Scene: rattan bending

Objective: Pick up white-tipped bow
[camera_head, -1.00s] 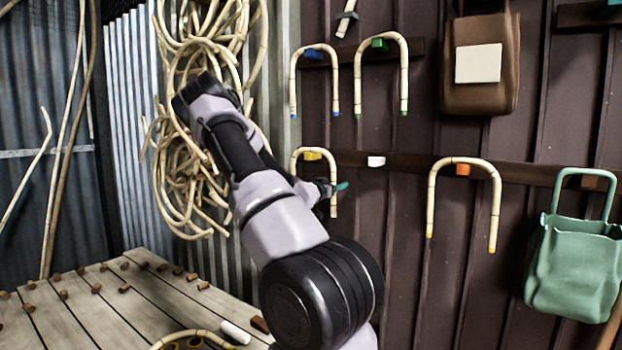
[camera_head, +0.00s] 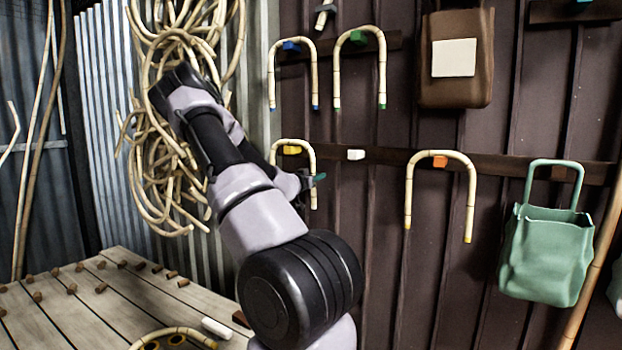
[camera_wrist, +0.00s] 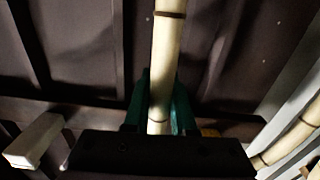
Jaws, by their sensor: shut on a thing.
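A pale rattan bow (camera_head: 313,157) hangs at the yellow peg (camera_head: 292,150) on the brown wall. Its right leg ends in a pale tip; its left leg is mostly hidden behind my arm. My gripper (camera_head: 317,178), with green fingers, is at this right leg. In the wrist view my gripper (camera_wrist: 158,115) is shut on a jointed rattan rod (camera_wrist: 165,60), which runs straight up between the fingers. The rod's end is out of that view.
A bare white peg (camera_head: 355,154) sits just right of the bow. Other bows hang at the blue peg (camera_head: 290,47), green peg (camera_head: 358,38) and orange peg (camera_head: 440,162). A slatted table (camera_head: 75,310) with short wooden pegs stands lower left.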

